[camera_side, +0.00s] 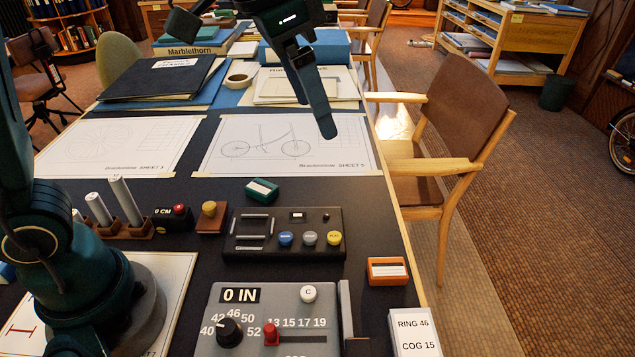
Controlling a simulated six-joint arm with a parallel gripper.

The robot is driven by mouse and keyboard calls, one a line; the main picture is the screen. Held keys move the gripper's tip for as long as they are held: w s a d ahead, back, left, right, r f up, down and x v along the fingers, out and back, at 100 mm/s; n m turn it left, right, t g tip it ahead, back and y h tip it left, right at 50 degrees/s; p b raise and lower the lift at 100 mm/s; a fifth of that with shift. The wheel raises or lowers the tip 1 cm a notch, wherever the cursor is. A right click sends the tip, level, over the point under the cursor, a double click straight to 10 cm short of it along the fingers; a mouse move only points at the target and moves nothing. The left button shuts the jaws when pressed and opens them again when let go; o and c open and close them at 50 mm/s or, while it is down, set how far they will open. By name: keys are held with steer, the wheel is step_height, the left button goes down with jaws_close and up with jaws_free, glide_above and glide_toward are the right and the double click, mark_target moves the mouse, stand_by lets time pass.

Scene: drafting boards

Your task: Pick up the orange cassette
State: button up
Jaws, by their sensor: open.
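The orange cassette (387,270) lies flat near the right edge of the dark table, with a pale label on its top. It is to the right of a black player panel (283,252) with blue, grey and yellow buttons. My gripper (316,108) is high in the upper middle of the view, above the drawing sheets and well apart from the cassette. It is open and holds nothing; its fingers overlap in this view.
A green cassette (261,191) lies behind the panel. A grey control box (262,343) with knobs and a white card (414,334) stand in front. Metal cylinders (126,200) stand upright at left. A wooden chair (455,130) is beyond the table's right edge.

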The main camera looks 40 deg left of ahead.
steer(key=w+d+f+m+g, duration=0.2)
steer(key=w+d+f, duration=0.3)
steer(key=d+f, duration=0.2)
steer(key=m+g, duration=0.2)
glide_above(388, 267)
steer(key=shift+y, duration=0.4)
step_height(388, 267, down, 12)
steer(key=shift+r, duration=0.2)
steer(key=shift+f, duration=2.3)
jaws_close()
steer(key=shift+r, duration=0.1)
